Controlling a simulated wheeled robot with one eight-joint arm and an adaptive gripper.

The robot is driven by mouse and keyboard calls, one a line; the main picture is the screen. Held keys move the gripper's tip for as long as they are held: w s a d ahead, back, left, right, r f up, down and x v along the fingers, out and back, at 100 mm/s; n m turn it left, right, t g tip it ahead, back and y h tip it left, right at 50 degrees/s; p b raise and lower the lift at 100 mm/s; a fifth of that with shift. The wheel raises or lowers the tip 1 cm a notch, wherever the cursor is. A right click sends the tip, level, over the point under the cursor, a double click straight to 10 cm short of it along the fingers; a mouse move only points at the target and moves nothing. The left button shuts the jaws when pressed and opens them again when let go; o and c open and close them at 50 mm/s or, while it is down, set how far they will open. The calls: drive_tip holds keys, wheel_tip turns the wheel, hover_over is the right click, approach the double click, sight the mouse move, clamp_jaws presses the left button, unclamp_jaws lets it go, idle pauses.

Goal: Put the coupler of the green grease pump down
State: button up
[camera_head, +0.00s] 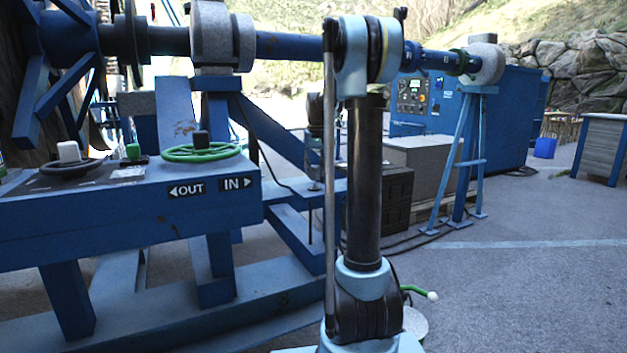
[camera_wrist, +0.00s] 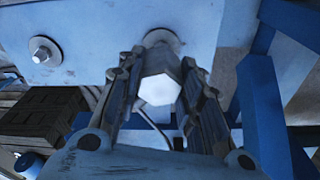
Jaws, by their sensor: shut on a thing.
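In the wrist view my gripper (camera_wrist: 160,75) is shut on a pale six-sided metal piece, which looks like the coupler (camera_wrist: 158,90). Its bright flat end faces the camera. Just beyond it is a light blue plate (camera_wrist: 100,35) with a round washer-like fitting (camera_wrist: 162,38) in line with the coupler; I cannot tell whether they touch. A thin line, maybe a hose, runs below the coupler. In the head view a green lever with a white knob (camera_head: 432,296), seemingly of the grease pump, shows beside my arm's base. The rest of the pump is mostly hidden. I cannot make out my gripper there.
A blue bench (camera_head: 130,225) with hand wheels and OUT and IN signs stands at left. The reel shaft (camera_head: 290,46) crosses above, borne at right by a blue stand (camera_head: 462,160). Dark crates (camera_head: 397,200) stand behind my arm.

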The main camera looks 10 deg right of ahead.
sight(315, 176)
drive_tip(key=shift+f, duration=1.7)
drive_tip(key=o, duration=1.2)
drive_tip(key=shift+c, duration=0.2)
drive_tip(key=shift+r, duration=0.1)
drive_tip(key=r, duration=0.4)
drive_tip(key=s+r, duration=0.1)
drive_tip(key=r, duration=0.6)
drive_tip(key=shift+s+d+r, duration=0.1)
drive_tip(key=shift+s+r, duration=0.15)
drive_tip(key=shift+r, duration=0.15)
drive_tip(key=s+f, duration=0.5)
drive_tip(key=s, duration=0.6)
drive_tip(key=s+f, duration=0.6)
drive_tip(key=s, duration=0.5)
drive_tip(key=s+f, duration=0.5)
drive_tip(key=s, duration=0.6)
drive_tip(key=s+f, duration=0.9)
drive_tip(key=f, duration=0.2)
drive_tip(key=shift+s+a+t, duration=0.2)
drive_tip(key=shift+s+t, duration=0.1)
drive_tip(key=shift+t, duration=0.1)
